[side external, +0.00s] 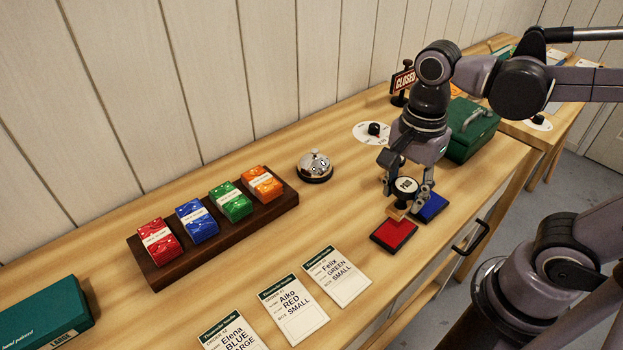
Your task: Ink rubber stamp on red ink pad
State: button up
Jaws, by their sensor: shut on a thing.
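My gripper (408,196) points down and is shut on the rubber stamp (405,186), which has a round dark-rimmed top with a pale label and a wooden lower part. The red ink pad (394,236) lies open on the table just in front of the stamp. The stamp's lower part appears over the red pad's far edge. I cannot tell whether it touches the pad. The blue ink pad (432,208) lies right beside, behind and to the right of the red one. The stamp's underside is hidden.
A silver bell (315,167) stands left of my gripper. A dark rack (171,270) holds several coloured packs. Order cards (294,309) lie at the front. A green cash box (472,130) and a closed sign (403,80) stand behind. A drawer handle (470,237) juts out at the front edge.

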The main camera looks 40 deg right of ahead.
aim_at(402, 209)
jog(key=shift+f, duration=2.45)
jog(key=shift+f, duration=0.55)
jog(key=shift+r, duration=3.5)
jog(key=shift+d+f, duration=0.2)
jog(key=shift+f, duration=0.8)
jog(key=shift+d+f, duration=0.2)
jog(key=shift+f, duration=0.8)
jog(key=shift+d+f, duration=0.2)
jog(key=shift+f, duration=0.8)
jog(key=shift+f, duration=0.5)
jog(key=shift+r, duration=0.1)
jog(key=shift+r, duration=3.4)
